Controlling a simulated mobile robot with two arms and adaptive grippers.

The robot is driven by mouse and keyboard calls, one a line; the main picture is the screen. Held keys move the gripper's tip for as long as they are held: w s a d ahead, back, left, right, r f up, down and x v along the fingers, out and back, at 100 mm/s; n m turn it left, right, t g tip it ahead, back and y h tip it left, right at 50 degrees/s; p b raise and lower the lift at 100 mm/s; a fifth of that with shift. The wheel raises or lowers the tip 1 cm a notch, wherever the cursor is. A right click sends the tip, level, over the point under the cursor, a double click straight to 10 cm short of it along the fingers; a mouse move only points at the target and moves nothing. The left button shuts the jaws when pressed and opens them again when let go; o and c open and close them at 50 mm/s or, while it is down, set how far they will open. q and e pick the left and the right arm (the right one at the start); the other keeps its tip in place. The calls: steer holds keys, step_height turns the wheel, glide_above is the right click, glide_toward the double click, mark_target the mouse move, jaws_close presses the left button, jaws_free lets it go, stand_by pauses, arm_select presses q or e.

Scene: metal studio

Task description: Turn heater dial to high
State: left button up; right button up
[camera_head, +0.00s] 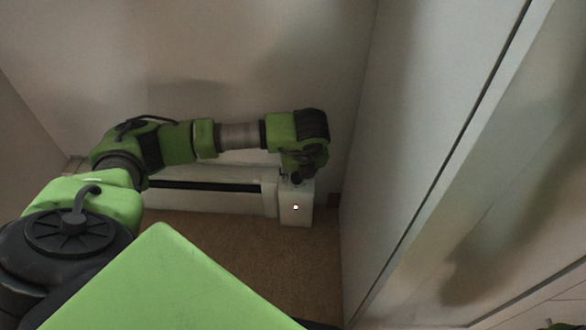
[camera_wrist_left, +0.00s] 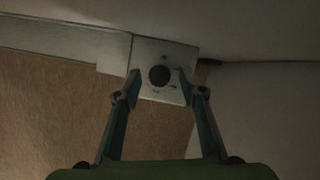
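The heater (camera_head: 215,192) is a long, low white unit along the foot of the back wall. Its right end is a pale box (camera_head: 297,212) with a small light on the front. The dial (camera_wrist_left: 159,75) is a dark round knob on top of this box in the left wrist view. My left gripper (camera_wrist_left: 161,79) is open, with one finger on each side of the dial in that view. I cannot tell whether the fingers touch it. In the head view the left gripper (camera_head: 297,178) is over the heater's right end.
A white wall or panel (camera_head: 400,120) stands close on the right of the heater. The back wall (camera_head: 200,60) is right behind it. Brown carpet (camera_head: 250,240) in front of the heater is clear.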

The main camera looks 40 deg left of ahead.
arm_select(q)
steer(key=shift+f, duration=0.2)
jaws_close()
